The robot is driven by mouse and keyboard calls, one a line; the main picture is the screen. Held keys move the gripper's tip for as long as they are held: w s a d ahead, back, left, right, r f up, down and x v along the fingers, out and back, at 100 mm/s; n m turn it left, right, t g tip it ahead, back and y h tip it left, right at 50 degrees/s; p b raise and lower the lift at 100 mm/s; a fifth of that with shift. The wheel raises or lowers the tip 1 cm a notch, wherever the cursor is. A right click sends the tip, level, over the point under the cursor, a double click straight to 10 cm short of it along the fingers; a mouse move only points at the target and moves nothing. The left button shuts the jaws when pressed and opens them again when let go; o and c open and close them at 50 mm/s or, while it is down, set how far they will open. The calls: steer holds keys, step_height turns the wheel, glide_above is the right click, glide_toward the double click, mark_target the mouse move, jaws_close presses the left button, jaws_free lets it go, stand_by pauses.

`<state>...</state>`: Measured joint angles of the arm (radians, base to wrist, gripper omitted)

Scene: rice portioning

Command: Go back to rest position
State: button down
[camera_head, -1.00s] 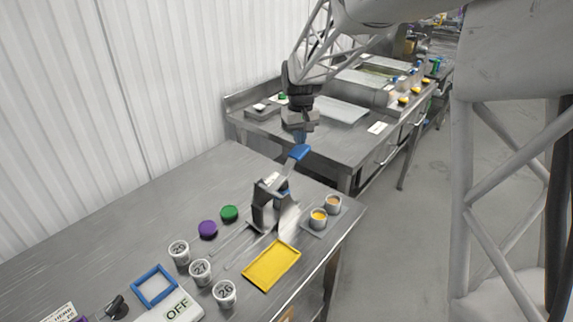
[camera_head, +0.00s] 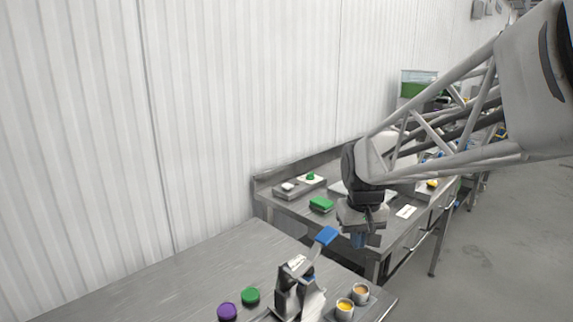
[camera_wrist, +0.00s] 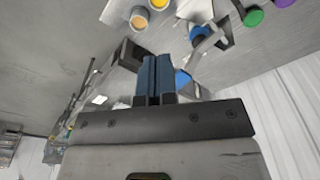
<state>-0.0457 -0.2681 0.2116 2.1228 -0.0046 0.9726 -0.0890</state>
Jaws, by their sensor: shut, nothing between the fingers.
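My gripper (camera_head: 358,240) hangs in the air at the right of the front table in the head view, fingers pointing down. In the wrist view my gripper (camera_wrist: 153,78) has its two blue fingers together with nothing between them. A tool with a blue handle (camera_head: 326,236) rests in a grey metal holder (camera_head: 287,300) to the left of my gripper. The blue handle (camera_wrist: 182,80) also shows beside the fingers in the wrist view, apart from them as far as I can tell.
Two cups with orange and yellow contents (camera_head: 345,309) stand right of the holder. Purple (camera_head: 227,312) and green (camera_head: 250,296) lids lie left of it. A second steel table (camera_head: 292,207) behind carries a green block (camera_head: 321,204). A white ribbed wall (camera_head: 200,120) stands at left.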

steer(key=s+d+f+m, duration=0.1)
steer(key=s, duration=1)
steer(key=s+d+f+t, duration=0.1)
steer(key=s, duration=1.1)
steer(key=shift+s+d+m, duration=0.25)
steer(key=shift+d+m, duration=0.15)
